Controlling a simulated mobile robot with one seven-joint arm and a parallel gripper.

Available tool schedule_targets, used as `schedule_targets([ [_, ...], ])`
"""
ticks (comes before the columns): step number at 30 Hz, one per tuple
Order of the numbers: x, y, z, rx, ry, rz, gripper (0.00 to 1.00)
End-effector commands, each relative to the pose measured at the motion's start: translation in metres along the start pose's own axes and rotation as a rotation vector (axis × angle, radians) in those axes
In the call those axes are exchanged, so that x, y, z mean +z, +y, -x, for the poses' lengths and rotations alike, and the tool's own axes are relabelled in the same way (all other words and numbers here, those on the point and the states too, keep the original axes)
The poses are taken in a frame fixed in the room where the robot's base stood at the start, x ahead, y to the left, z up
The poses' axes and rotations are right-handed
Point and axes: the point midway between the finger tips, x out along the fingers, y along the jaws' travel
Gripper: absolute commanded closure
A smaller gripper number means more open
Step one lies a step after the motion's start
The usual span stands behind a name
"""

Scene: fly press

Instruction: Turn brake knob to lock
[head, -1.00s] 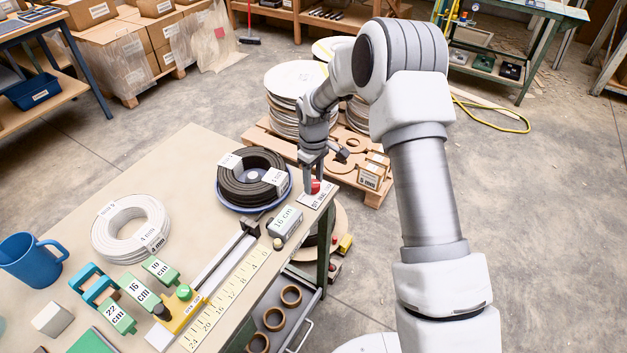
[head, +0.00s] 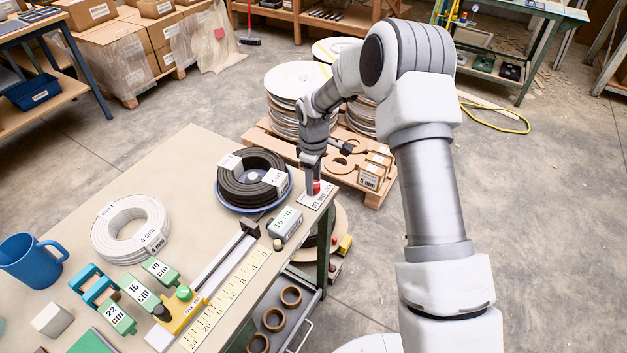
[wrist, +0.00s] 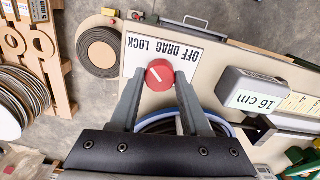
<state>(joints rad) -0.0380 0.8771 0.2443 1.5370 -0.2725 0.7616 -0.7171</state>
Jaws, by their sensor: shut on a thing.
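The red brake knob (wrist: 160,75) sits between my fingertips in the wrist view, with a white pointer line slanting toward the upper left of its face. Its white label plate (wrist: 152,45) carries the words OFF, DRAG and LOCK, upside down in this view. My gripper (wrist: 161,82) is shut on the knob, one finger on each side. In the head view my gripper (head: 314,188) points down at the table's right corner. The knob (head: 317,187) is partly hidden there behind a finger, beside its label plate (head: 318,200).
A dark coil (head: 252,178) in a blue dish lies just left of the gripper. A grey 16 cm block (head: 286,225) and a yellow ruler (head: 232,290) are in front. A white coil (head: 130,228) lies farther left. Pallets with reels (head: 295,82) stand beyond the table edge.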

Motion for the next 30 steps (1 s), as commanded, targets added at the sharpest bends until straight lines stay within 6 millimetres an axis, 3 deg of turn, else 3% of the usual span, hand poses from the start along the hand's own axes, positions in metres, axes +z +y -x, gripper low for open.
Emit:
schedule_targets([
  [1,0.000,0.000,0.001,0.002,0.001,0.003,0.50],
  [6,0.000,0.000,0.001,0.001,0.001,0.001,0.24],
  [17,0.000,0.001,0.006,0.002,0.001,0.000,0.24],
  [23,0.000,0.002,0.041,0.005,0.003,0.000,0.24],
  [30,-0.001,0.001,0.101,0.005,0.003,0.000,0.24],
])
